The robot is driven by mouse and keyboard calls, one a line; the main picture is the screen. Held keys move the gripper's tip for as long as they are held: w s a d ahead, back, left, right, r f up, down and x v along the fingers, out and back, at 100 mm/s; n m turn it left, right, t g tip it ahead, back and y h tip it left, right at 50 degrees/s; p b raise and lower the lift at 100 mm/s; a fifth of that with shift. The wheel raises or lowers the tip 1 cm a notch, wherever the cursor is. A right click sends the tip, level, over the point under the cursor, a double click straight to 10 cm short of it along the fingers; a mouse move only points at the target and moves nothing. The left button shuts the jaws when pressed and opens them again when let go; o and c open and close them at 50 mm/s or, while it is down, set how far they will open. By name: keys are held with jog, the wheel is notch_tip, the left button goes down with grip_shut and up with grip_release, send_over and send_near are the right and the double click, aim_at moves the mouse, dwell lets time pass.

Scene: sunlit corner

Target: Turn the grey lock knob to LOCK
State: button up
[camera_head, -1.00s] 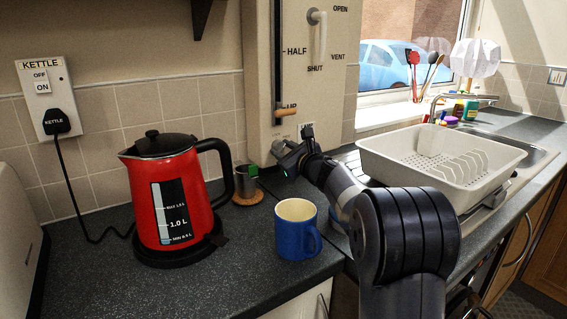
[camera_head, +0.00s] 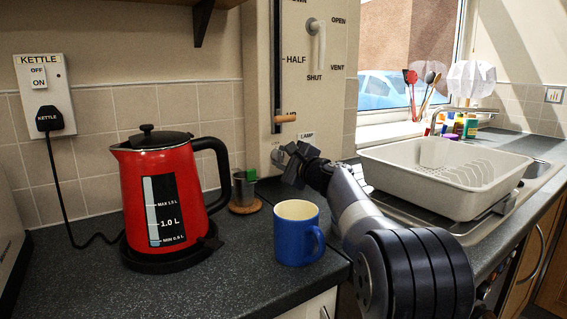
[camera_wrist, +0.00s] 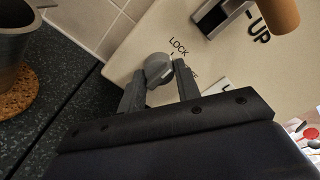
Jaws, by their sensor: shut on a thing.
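The grey lock knob (camera_wrist: 156,66) is on the cream panel (camera_wrist: 135,48), between the two fingers of my gripper (camera_wrist: 158,80) in the wrist view. The fingers are shut on it, one on each side. The word LOCK is printed just above and right of the knob. A second label beside the right finger is mostly hidden, and I cannot tell exactly where the knob points. In the head view my gripper (camera_head: 287,160) is at the foot of the panel (camera_head: 345,100), with the small knob (camera_head: 277,156) at its tip.
A wooden-handled slider (camera_head: 285,118) sits low on its track above the knob. A blue mug (camera_head: 296,235), a metal cup (camera_head: 245,187) and a red kettle (camera_head: 165,195) stand left of my arm; a dish rack (camera_head: 440,175) is right.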

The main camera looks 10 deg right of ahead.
dwell(0.4)
jog(key=o, duration=1)
jog(key=shift+c, duration=0.2)
jog(key=v, duration=1.1)
jog(key=shift+b, duration=0.45)
jog(key=shift+w+a, duration=0.1)
jog(key=shift+w, duration=0.05)
jog(key=p+x, duration=0.1)
jog(key=x, duration=0.9)
jog(key=shift+w+a, duration=0.15)
jog(key=shift+w, duration=0.2)
jog(key=shift+s+f, duration=0.1)
jog(key=shift+s, duration=0.05)
